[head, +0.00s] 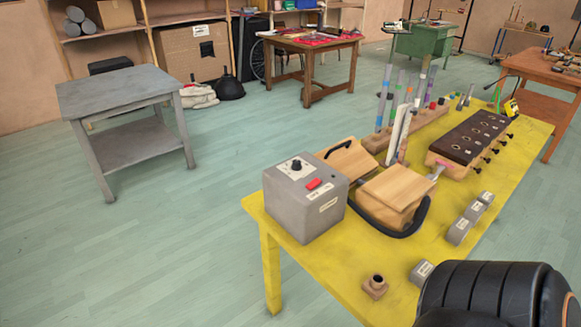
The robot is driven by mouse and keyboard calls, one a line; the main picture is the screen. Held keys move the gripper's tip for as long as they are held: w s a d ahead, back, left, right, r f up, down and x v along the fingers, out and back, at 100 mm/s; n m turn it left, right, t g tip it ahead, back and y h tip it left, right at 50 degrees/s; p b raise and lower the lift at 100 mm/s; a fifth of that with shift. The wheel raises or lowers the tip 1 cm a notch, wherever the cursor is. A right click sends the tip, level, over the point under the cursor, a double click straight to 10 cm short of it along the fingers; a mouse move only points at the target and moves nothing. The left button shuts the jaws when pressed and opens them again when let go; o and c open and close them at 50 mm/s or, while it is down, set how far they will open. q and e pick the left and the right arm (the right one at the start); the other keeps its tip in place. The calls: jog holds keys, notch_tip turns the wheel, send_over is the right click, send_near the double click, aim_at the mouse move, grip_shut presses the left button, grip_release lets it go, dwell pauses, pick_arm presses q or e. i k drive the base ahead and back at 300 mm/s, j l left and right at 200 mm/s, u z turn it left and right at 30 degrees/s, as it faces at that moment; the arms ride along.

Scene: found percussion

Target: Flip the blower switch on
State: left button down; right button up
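A grey box (308,212), likely the blower, stands at the near left end of the yellow table. On its top are a black dial knob (297,166) on a pale plate and a small red switch (313,184). The switch is too small to tell which way it is set. Small pale labels lie beside the switch and on the front; their writing is not legible. Neither of my grippers shows in the head view.
Wooden bellows-like boards (393,190) and a black hose (405,232) sit right beside the box. Upright tubes, a dark block with knobs (472,136) and grey labelled pieces (459,231) cover the yellow table (340,277). Open floor lies left, before a grey table (110,92).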

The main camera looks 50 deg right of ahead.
aim_at(315, 183)
jog(key=j, duration=0.15)
jog(key=z, duration=2.45)
